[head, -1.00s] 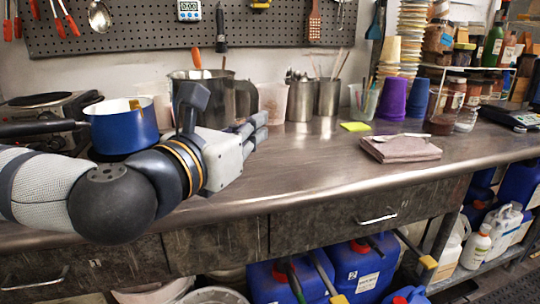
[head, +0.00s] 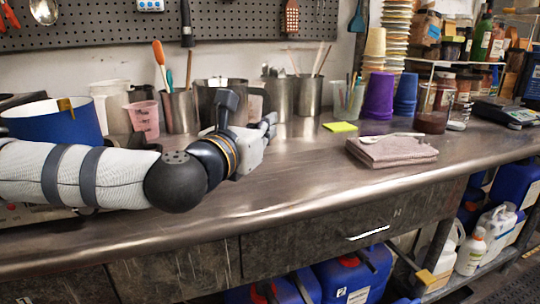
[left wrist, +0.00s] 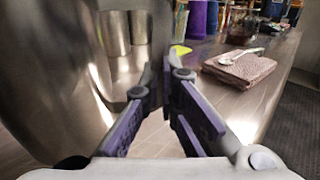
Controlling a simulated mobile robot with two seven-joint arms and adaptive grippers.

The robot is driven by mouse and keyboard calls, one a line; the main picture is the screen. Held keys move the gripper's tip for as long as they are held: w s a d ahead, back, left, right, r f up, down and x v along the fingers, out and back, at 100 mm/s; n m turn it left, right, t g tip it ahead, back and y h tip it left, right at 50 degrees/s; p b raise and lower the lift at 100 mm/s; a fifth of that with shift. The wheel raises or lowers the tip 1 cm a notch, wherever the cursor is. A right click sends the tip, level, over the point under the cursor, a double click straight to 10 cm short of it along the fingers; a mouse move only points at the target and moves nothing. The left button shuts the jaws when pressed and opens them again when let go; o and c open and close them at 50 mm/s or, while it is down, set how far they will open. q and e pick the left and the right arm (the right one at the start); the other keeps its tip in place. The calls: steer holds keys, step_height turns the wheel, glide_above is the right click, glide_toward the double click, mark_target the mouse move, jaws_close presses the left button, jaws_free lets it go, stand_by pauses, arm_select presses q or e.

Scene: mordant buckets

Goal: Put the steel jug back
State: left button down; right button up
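The steel jug (head: 207,104) is a wide metal vessel at the back of the bench, partly hidden behind my left wrist in the head view. Its shiny wall fills the left of the left wrist view (left wrist: 45,70). My left gripper (head: 270,122) is just right of the jug. In the left wrist view its fingers (left wrist: 160,80) are close together around a dark upright strip, which looks like the jug's handle. My forearm and wrist hide the jug's lower part, so I cannot tell whether its base touches the bench. My right gripper is not in view.
A blue pot (head: 50,124) stands at the left. A pink beaker (head: 143,118) and steel utensil holders (head: 180,112) (head: 308,96) line the back. A folded cloth (head: 392,152) with a spoon lies at the right. The bench front (head: 290,180) is clear.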

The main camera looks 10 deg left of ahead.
arm_select(q)
steer(key=f, duration=0.1)
steer(key=w+f, duration=0.1)
steer(key=f, duration=0.1)
steer(key=w+f, duration=0.1)
steer(key=f, duration=0.1)
steer(key=shift+w+d+f+b, duration=0.1)
steer(key=shift+d+f+b, duration=0.05)
steer(key=shift+f+b, duration=0.15)
steer(key=shift+r, duration=0.15)
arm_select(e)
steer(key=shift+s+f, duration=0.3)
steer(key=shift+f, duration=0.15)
arm_select(q)
steer(key=c, duration=2.3)
jaws_free()
steer(key=shift+f, duration=0.35)
steer(key=o, duration=0.5)
steer(key=shift+r, duration=0.1)
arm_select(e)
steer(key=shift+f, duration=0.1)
